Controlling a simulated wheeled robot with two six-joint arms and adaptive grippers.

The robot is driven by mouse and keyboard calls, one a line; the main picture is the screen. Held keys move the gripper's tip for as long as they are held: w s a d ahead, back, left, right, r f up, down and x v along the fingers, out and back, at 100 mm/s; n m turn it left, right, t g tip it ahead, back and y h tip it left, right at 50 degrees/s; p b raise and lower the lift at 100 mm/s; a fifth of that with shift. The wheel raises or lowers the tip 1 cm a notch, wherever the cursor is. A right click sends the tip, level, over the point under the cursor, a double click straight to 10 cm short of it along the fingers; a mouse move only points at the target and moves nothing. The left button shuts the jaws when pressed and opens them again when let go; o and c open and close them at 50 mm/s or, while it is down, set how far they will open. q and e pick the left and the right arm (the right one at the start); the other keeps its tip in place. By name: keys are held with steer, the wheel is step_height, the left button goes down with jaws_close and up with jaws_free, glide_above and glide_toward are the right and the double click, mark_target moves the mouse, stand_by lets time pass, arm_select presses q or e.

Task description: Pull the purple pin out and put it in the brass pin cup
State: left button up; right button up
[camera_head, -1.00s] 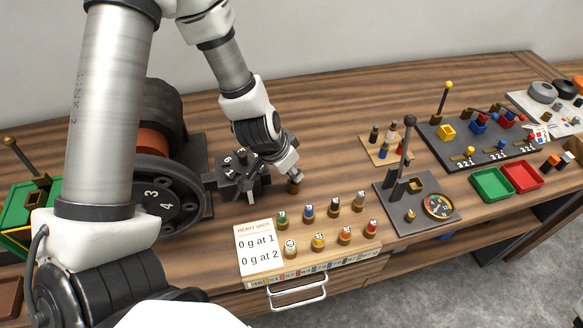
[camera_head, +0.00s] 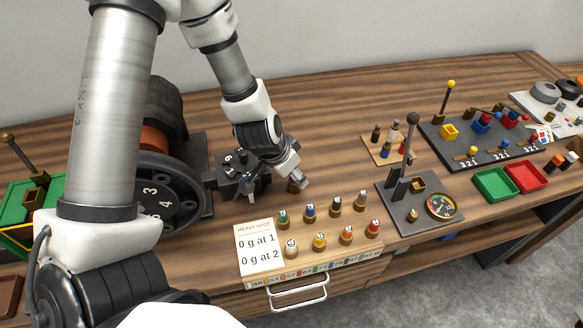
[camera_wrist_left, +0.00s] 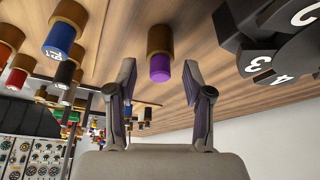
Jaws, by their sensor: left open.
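The purple pin (camera_wrist_left: 160,68) shows its purple end in the left wrist view, with a brass cylinder, which looks like the brass pin cup (camera_wrist_left: 160,40), behind it. In the head view, the brass cup (camera_head: 297,186) shows just under my left gripper, with the purple end not clearly visible. My left gripper (camera_head: 292,172) is open and empty. In the left wrist view its two fingers (camera_wrist_left: 158,88) stand to either side of the purple end, apart from it. I cannot tell the exact depth gap. My right gripper is not in view.
A dark dynamo with a numbered wheel (camera_head: 150,205) stands close on the left. Several brass-based, coloured-top pegs (camera_head: 310,212) stand in front of the cup. A lever plate (camera_head: 420,205) and green (camera_head: 494,184) and red trays (camera_head: 526,176) lie to the right. Bare wood lies behind.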

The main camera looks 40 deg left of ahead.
arm_select(q)
steer(key=v, duration=1.2)
stand_by(0.6)
